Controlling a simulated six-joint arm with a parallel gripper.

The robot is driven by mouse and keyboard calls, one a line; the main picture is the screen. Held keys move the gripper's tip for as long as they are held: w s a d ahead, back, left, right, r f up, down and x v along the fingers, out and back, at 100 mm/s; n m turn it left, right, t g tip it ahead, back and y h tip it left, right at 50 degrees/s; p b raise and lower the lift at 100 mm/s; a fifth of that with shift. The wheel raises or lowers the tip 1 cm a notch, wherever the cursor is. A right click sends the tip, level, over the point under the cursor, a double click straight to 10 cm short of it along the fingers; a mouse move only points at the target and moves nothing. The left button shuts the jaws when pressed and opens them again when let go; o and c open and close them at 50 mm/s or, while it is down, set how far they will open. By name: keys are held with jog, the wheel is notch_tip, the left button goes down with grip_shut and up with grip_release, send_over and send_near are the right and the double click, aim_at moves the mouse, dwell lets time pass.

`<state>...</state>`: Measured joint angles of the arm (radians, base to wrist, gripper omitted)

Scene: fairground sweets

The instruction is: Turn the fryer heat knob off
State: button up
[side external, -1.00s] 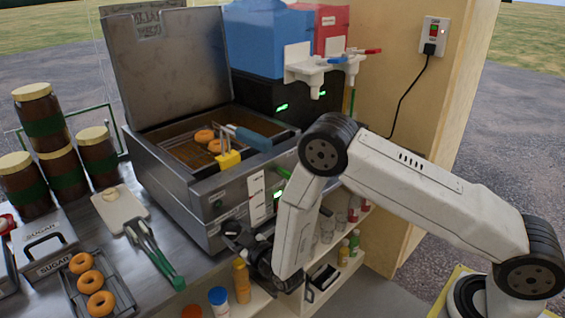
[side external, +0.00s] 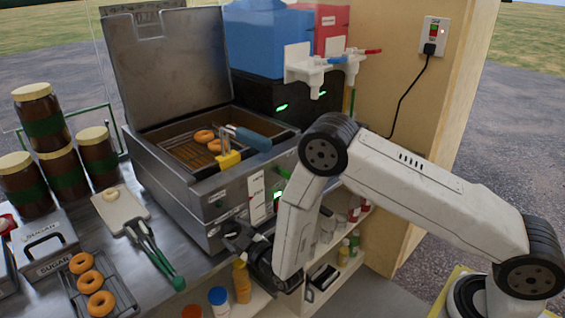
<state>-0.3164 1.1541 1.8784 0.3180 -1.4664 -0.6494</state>
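The steel fryer (side external: 170,183) stands on the counter with its lid (side external: 165,65) raised. Its front faces my gripper (side external: 236,236). My dark gripper is low at the right end of the fryer front, close against it or touching it; I cannot tell which. The fingers are small and dark here, and whether they are open or shut does not show clearly. I cannot make out the heat knob; it may be hidden by my gripper. A label panel (side external: 257,197) and a small green-lit display (side external: 279,195) are above my gripper.
Tongs (side external: 155,250), a doughnut rack (side external: 120,290) and jars (side external: 40,115) are left. Bottles (side external: 241,281) stand on the shelf below my gripper.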

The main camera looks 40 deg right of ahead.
jog(key=shift+o, duration=0.7)
jog(key=shift+s, duration=0.1)
jog(key=s, duration=0.7)
jog(key=shift+s, duration=0.3)
jog(key=s+d+r+m+g, duration=0.5)
jog(key=d+r+g, duration=0.2)
jog(key=g, duration=0.3)
jog(key=s+d+r+m+g, duration=0.1)
jog(key=s+d+r+g, duration=0.1)
jog(key=s, duration=0.4)
jog(key=s+d+r+m+g, duration=0.1)
jog(key=s+d+r+g, duration=0.1)
jog(key=s, duration=0.3)
jog(key=shift+s+d+g, duration=0.2)
jog(key=shift+s+g, duration=0.15)
jog(key=shift+g, duration=0.35)
